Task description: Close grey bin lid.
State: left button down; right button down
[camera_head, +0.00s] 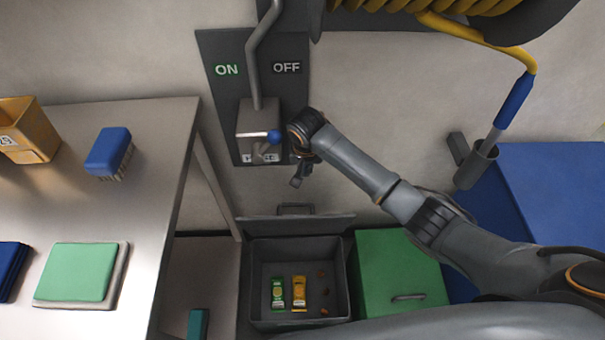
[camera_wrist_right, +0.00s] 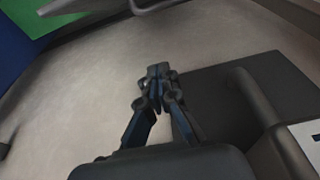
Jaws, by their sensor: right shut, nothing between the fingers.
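The grey bin (camera_head: 257,317) stands on the floor at the bottom middle of the head view. Its lid (camera_head: 265,228) is open, tilted up at the back against the wall, with a handle (camera_head: 296,208) on its top edge. A green packet (camera_head: 277,293), a yellow packet (camera_head: 299,291) and brown scraps lie inside. My right gripper (camera_head: 297,181) is shut and empty, above the lid handle and apart from it. Its closed fingers (camera_wrist_right: 158,72) also show in the right wrist view. My left gripper is not in view.
A green bin (camera_head: 400,265) with a closed lid stands right of the grey one, and a blue bin (camera_head: 555,190) farther right. A wall switch panel (camera_head: 225,100) with a lever is just left of my right gripper. A metal table (camera_head: 150,150) fills the left.

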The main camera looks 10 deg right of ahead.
notch_tip(320, 180, down, 10)
jog(key=s, duration=0.1)
jog(key=shift+s+a, duration=0.15)
jog(key=shift+s, duration=0.2)
